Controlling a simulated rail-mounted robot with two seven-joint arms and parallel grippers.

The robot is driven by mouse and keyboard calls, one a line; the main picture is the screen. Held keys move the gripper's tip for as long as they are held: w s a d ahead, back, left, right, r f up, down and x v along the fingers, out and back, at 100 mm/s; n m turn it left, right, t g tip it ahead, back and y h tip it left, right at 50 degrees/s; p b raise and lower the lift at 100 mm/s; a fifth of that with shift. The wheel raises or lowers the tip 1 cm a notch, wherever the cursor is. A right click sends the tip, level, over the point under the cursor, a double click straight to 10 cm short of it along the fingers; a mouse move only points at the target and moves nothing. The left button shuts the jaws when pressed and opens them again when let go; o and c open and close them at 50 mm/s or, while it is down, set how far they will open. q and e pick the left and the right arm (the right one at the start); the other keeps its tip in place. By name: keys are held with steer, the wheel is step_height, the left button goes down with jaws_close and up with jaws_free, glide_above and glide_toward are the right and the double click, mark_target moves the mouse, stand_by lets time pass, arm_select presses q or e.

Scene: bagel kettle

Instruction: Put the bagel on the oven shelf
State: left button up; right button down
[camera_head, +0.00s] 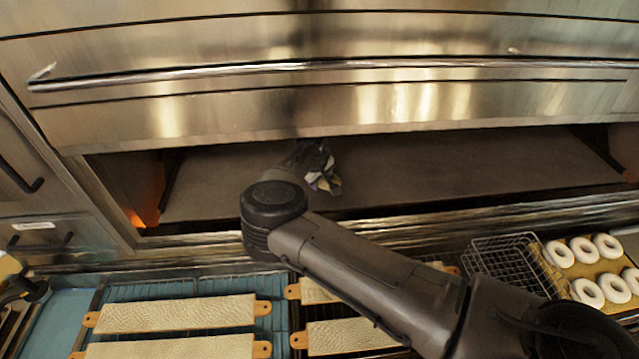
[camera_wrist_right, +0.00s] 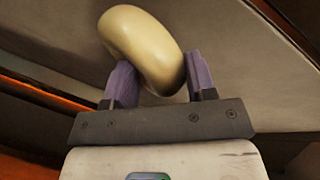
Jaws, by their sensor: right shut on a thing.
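The bagel (camera_wrist_right: 146,45) shows in the right wrist view as a pale, smooth ring, tilted between the two purple fingers of my right gripper (camera_wrist_right: 160,82). The gripper is shut on it. In the head view my right gripper (camera_head: 322,172) is inside the oven opening, over the oven shelf (camera_head: 440,172), and my wrist hides most of it. I cannot tell whether the bagel touches the shelf. The shelf is a flat grey-brown surface.
The raised oven door with its long handle (camera_head: 330,66) hangs above the opening. In front lie cloth-covered boards (camera_head: 178,312), a wire basket (camera_head: 505,262) and a board with several white bagels (camera_head: 585,250). The right part of the shelf is bare.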

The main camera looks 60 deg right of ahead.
steer(key=shift+f+p, duration=0.3)
steer(key=shift+f, duration=1.05)
steer(key=shift+c, duration=2.2)
jaws_free()
steer(key=shift+f, duration=0.1)
